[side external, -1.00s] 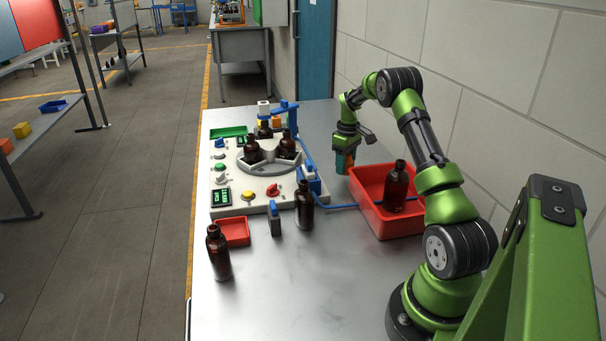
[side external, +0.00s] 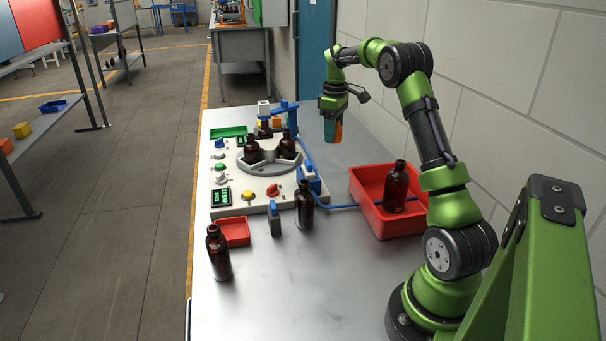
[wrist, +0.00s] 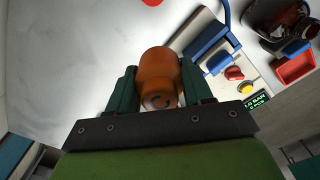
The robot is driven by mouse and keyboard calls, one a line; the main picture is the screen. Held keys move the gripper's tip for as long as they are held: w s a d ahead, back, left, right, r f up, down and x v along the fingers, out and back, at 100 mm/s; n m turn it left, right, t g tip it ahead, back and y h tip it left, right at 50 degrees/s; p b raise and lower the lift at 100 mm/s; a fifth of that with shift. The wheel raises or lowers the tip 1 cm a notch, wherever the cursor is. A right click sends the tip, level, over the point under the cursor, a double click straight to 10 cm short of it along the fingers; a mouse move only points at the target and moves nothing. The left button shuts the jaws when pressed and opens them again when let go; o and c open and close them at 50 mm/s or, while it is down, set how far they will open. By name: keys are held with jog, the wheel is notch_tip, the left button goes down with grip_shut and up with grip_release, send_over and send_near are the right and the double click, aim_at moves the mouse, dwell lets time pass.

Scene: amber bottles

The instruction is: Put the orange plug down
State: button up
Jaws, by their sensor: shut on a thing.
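My gripper (side external: 333,121) is shut on the orange plug (side external: 331,134) and holds it in the air above the back right part of the table. In the wrist view the plug (wrist: 160,75) sits between the two dark green fingers (wrist: 158,90). In the side view the fingers partly hide the plug. The metal table (side external: 285,270) lies below, and a gap shows between the plug and its surface.
The white machine (side external: 240,205) with a round carousel and several amber bottles stands to the left. A red bin (side external: 400,222) holds an amber bottle (side external: 396,185). Two more bottles (side external: 217,255) (side external: 304,205) stand in front. The back right of the table is clear.

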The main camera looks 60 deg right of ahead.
jog(key=w+a+n, duration=0.2)
jog(key=a+n, duration=0.3)
jog(key=a, duration=0.6)
jog(key=n, duration=1.2)
send_over(282, 261)
notch_tip(282, 261, down, 11)
jog(key=shift+s+r, duration=0.1)
jog(key=shift+f, duration=2.25)
jog(key=shift+f, duration=0.1)
jog(key=o, duration=1.1)
